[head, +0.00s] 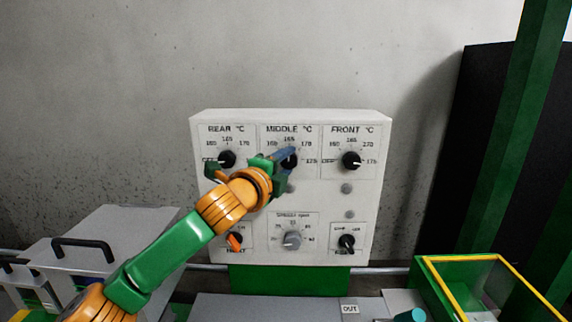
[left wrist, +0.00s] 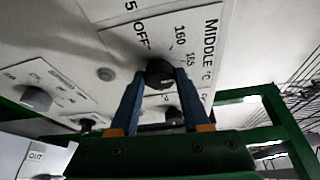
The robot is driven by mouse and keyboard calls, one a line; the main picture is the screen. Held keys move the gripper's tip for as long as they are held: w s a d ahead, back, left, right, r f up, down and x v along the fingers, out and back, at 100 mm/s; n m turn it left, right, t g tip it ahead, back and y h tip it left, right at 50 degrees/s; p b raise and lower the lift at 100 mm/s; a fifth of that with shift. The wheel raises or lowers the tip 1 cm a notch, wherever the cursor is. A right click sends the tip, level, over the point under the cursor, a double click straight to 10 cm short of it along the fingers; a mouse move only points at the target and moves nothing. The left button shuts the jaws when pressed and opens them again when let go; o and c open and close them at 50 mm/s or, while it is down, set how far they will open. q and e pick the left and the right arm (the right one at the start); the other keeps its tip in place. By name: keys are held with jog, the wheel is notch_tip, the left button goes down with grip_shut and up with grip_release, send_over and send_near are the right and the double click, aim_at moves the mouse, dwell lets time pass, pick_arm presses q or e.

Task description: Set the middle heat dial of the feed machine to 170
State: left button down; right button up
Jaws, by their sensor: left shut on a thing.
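The feed machine's white control panel (head: 376,200) faces me, with dials labelled REAR, MIDDLE and FRONT along its top. The middle heat dial (head: 291,161) is black and round, partly covered by my left gripper (head: 284,157). In the left wrist view, the two blue fingers of my left gripper (left wrist: 160,88) are on either side of the middle dial (left wrist: 159,72) and shut on it. The printed 160 and 165 show beside it there. I cannot tell which number its pointer faces. My right gripper is not in view.
The rear dial (head: 226,159) and front dial (head: 351,160) sit close on either side. A grey speed knob (head: 292,240) and a black knob (head: 346,243) are lower down. A grey box with a black handle (head: 84,246) stands left; a yellow-edged green frame (head: 432,282) stands right.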

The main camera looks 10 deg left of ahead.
pick_arm(q)
jog(key=shift+r+m+g+y, duration=0.2)
jog(key=shift+m+g+y, duration=0.3)
jog(key=shift+m, duration=0.8)
jog(key=shift+r+m+g+y, duration=0.3)
jog(key=shift+m+y, duration=0.25)
jog(key=shift+m, duration=0.75)
jog(key=shift+r+m+g+y, duration=0.15)
jog(key=shift+m+g+y, duration=0.4)
jog(key=shift+m, duration=0.75)
jog(key=shift+w, duration=0.1)
jog(key=c, duration=0.6)
grip_release()
jog(key=shift+c, duration=0.2)
jog(key=shift+o, duration=1.4)
jog(key=shift+f, duration=0.1)
jog(key=shift+w+f, duration=0.15)
jog(key=shift+w, duration=0.05)
jog(key=shift+d, duration=0.1)
